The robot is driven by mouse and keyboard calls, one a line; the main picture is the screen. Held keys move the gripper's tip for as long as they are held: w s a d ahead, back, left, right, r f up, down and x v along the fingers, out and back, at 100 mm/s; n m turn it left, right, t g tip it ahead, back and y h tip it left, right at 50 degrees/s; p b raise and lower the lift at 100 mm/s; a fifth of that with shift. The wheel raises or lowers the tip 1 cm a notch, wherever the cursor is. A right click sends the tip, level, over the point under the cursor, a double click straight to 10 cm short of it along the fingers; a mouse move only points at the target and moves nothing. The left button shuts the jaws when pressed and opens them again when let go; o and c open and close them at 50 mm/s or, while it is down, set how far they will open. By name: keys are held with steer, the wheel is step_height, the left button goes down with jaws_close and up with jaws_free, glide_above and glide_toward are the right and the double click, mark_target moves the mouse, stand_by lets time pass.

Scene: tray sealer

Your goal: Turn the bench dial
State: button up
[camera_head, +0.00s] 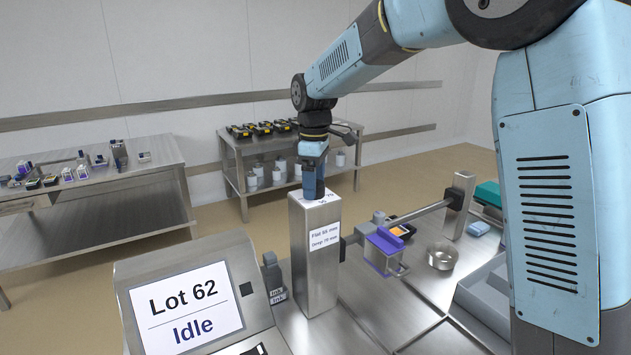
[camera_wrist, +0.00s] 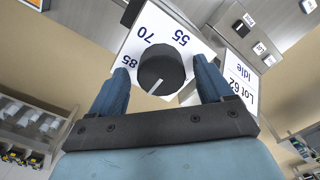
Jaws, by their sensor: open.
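The bench dial is a round black knob (camera_wrist: 161,70) with a white pointer line, on a white scale plate marked 55, 70 and 85, in the wrist view. The pointer aims down and left in that view, below the 85 side. The dial is on top of the steel post (camera_head: 318,255), where my gripper hides most of it in the head view. My gripper (camera_wrist: 160,88) is open, with one blue finger on each side of the knob. It also shows above the post in the head view (camera_head: 313,190). I cannot tell whether the fingers touch the knob.
A screen (camera_head: 182,307) reading "Lot 62 Idle" stands left of the post. Right of it are a purple-framed clear box (camera_head: 384,252), a steel rail (camera_head: 418,211) and a round metal cup (camera_head: 441,256). Side tables (camera_head: 90,225) with items stand behind.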

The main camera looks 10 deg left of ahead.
steer(key=shift+c, duration=0.5)
steer(key=shift+d, duration=0.1)
steer(key=c, duration=0.9)
steer(key=shift+c, duration=0.2)
